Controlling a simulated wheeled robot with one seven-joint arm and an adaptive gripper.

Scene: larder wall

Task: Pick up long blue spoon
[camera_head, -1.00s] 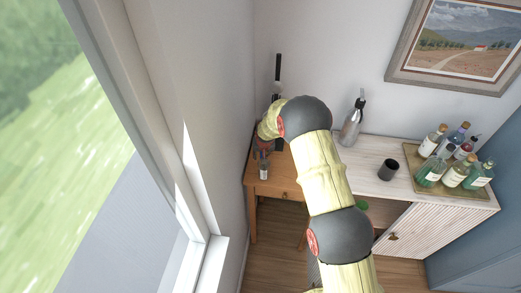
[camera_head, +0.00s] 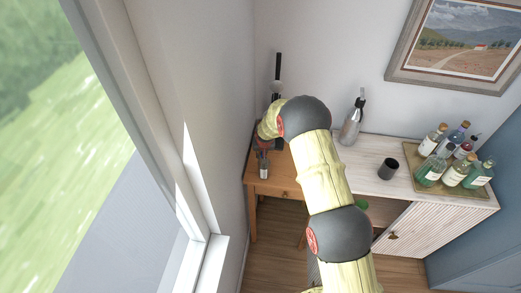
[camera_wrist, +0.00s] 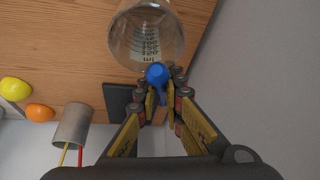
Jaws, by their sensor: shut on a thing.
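The blue spoon (camera_wrist: 157,73) shows in the wrist view with its rounded blue end toward the camera, and a short part of it runs down between the fingers. My gripper (camera_wrist: 162,92) is shut on it, with a fingertip on each side. The rest of the spoon is hidden or seen end-on. A clear glass beaker (camera_wrist: 146,38) with printed markings is just above the spoon in the picture. In the head view my own arm hides the gripper, and I cannot make out the spoon there.
A dark block (camera_wrist: 118,100), a metal cup (camera_wrist: 73,124) with coloured sticks, a yellow fruit (camera_wrist: 15,88) and an orange fruit (camera_wrist: 40,112) are nearby. A wall (camera_wrist: 265,70) is close on the right. A bottle tray (camera_head: 412,155) and dark cup (camera_head: 388,169) stand on the white cabinet.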

